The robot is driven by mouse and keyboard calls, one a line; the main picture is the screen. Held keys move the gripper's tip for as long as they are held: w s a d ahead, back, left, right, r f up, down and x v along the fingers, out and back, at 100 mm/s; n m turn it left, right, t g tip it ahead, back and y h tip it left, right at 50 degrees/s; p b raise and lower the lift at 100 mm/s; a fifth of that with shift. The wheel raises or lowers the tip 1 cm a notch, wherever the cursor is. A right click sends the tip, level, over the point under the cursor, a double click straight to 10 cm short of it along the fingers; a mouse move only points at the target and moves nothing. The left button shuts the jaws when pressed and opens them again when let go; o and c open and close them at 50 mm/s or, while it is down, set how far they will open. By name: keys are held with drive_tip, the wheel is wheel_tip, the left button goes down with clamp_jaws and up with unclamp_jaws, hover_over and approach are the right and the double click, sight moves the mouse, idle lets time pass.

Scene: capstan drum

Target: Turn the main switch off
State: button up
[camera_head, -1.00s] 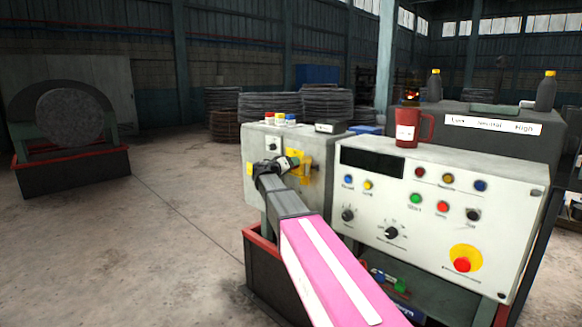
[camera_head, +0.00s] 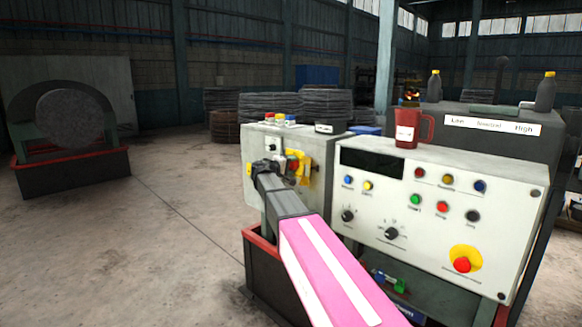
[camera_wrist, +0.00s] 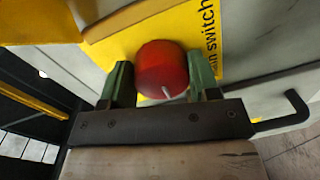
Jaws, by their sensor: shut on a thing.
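The main switch is a red round knob (camera_wrist: 162,68) on a yellow plate (camera_wrist: 110,50) that bears the partly hidden words "main switch". In the head view the red knob (camera_head: 293,163) shows on the front of the grey box (camera_head: 315,150), beside my gripper. My gripper (camera_wrist: 163,82) is shut on the knob, with one green finger on each side of it. A short white mark on the knob points toward the gripper's palm in the wrist view. The lettering runs nearly upright there, so the gripper is rolled relative to the plate.
A control panel (camera_head: 430,215) with buttons, dials and a red emergency button stands to the right. A red mug (camera_head: 407,132) stands on top of the consoles. A black hooked handle (camera_wrist: 292,108) is near the gripper. Open floor (camera_head: 170,230) lies to the left.

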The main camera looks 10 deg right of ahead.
idle(0.5)
drive_tip(key=o, duration=0.9)
drive_tip(key=shift+a, duration=0.1)
drive_tip(key=v, duration=1)
drive_tip(key=shift+s+a, duration=0.2)
drive_tip(key=shift+a, duration=0.05)
